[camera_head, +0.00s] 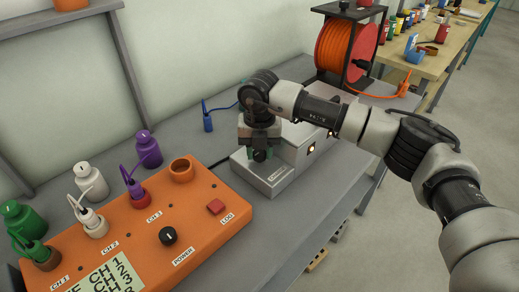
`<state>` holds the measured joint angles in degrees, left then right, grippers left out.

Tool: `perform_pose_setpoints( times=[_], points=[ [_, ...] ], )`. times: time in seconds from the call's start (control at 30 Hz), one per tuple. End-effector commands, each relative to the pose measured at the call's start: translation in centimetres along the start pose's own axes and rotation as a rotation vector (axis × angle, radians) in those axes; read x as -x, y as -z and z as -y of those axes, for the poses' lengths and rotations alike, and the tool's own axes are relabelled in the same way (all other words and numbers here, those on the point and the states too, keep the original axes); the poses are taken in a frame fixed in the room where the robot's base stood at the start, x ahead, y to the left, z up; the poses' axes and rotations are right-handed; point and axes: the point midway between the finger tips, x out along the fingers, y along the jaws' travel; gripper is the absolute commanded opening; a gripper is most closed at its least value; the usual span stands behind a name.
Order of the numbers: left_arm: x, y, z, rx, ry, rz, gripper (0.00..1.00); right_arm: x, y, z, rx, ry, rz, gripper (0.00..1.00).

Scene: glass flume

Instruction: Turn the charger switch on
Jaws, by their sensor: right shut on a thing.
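The charger (267,182) is a light grey metal box with a low front ledge and a taller part behind, on the grey bench. A small label is on the ledge's front. My right arm reaches in from the right across the taller part. My right gripper (260,153) points down over the ledge and is shut on a small dark knob, which looks like the charger switch (261,156). The fingers hide most of the knob, so its turned position cannot be read. A small lit lamp (311,149) shows on the taller part. My left gripper is not in view.
An orange control box (200,215) with a black power knob (168,236), red button (216,207) and several plugged bottles stands at left front. An orange cable reel (345,45) stands behind right.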

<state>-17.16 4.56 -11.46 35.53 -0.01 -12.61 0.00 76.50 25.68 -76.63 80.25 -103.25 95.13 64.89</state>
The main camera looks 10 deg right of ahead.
Motion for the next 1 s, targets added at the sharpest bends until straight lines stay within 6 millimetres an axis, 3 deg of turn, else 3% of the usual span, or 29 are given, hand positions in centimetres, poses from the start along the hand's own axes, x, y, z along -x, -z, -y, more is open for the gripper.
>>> perform_pose_setpoints(
  times=[0.03, 0.07, 0.1, 0.47, 1.0],
  points=[
    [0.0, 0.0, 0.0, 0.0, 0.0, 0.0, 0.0, 0.2, -0.1, 0.0, -0.003, -0.002, 0.004, 0.11],
    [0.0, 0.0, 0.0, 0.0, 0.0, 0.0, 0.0, 0.2, -0.1, 0.0, -0.003, -0.003, 0.004, 0.39],
    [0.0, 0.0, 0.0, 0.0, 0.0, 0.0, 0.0, 0.2, -0.1, 0.0, -0.003, -0.002, 0.004, 0.46],
    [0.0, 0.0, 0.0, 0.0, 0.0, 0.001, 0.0, 0.6, -0.1, 0.0, -0.001, -0.001, 0.003, 0.46],
    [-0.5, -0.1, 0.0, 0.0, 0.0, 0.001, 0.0, 9.9, -0.1, 0.0, -0.002, -0.003, 0.005, 0.46]
  ],
)
